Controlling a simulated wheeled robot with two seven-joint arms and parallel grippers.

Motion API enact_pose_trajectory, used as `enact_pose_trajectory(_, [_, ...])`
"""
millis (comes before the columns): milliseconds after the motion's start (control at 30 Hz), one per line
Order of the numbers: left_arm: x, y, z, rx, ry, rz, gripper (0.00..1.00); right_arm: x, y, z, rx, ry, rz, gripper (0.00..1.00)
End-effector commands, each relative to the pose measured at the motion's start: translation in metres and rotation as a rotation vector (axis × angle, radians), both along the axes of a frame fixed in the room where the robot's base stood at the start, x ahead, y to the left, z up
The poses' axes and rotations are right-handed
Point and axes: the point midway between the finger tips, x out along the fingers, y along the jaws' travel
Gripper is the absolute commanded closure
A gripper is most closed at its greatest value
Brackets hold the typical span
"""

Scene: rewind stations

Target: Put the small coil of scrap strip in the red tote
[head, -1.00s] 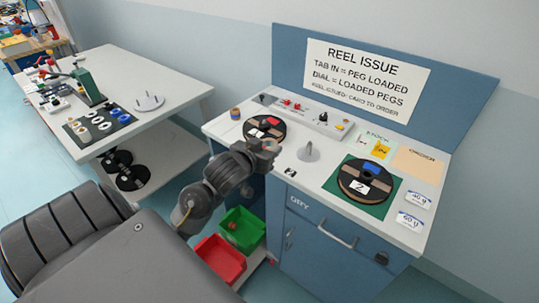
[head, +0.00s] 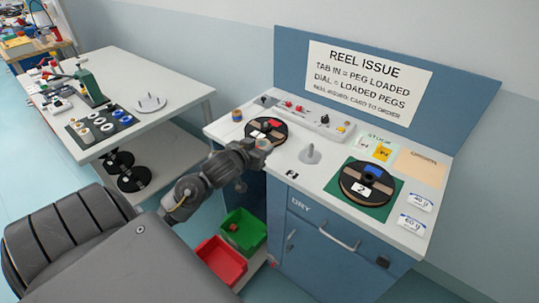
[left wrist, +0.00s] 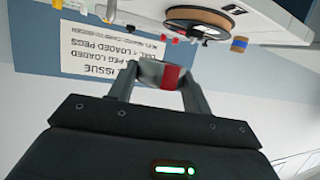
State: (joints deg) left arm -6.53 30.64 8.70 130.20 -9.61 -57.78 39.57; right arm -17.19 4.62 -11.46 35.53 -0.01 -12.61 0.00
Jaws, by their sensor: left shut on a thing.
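My left gripper (head: 261,149) is shut on a small coil with a pale grey side and a red band (left wrist: 172,77), seen between the fingertips in the left wrist view. The fingers and arm hide most of it in the head view. The gripper is at the front left edge of the reel counter, near a black reel. The red tote (head: 221,262) stands low in front of the counter, below the gripper. My right gripper is not in view.
The green tote (head: 243,231) with a small red thing inside adjoins the red one. On the counter (head: 322,183) are a black reel (head: 266,131), a grey peg (head: 310,155), a reel on a green mat (head: 367,184) and an orange-and-blue roll (head: 237,115). A white table (head: 170,85) stands left.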

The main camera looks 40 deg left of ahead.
Motion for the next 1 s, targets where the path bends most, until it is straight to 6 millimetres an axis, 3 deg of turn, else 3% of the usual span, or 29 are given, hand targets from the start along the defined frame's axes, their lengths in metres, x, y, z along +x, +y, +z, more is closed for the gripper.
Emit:
enact_pose_trajectory(167, [0.045, 0.018, -0.021, -0.001, 0.001, 0.001, 0.75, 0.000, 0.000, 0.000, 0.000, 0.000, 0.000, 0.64])
enact_pose_trajectory(333, [0.065, 0.026, -0.052, -0.001, 0.002, 0.001, 0.75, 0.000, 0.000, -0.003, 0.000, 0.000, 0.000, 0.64])
enact_pose_trajectory(800, [0.087, 0.034, -0.080, -0.002, 0.003, -0.001, 0.75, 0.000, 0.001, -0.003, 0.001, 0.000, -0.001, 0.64])
enact_pose_trajectory(900, [0.086, 0.034, -0.096, 0.000, 0.005, 0.000, 0.75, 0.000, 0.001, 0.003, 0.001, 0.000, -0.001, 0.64])
enact_pose_trajectory(1000, [0.086, 0.034, -0.099, 0.000, 0.002, -0.001, 0.75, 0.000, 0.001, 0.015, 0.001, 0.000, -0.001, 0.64])
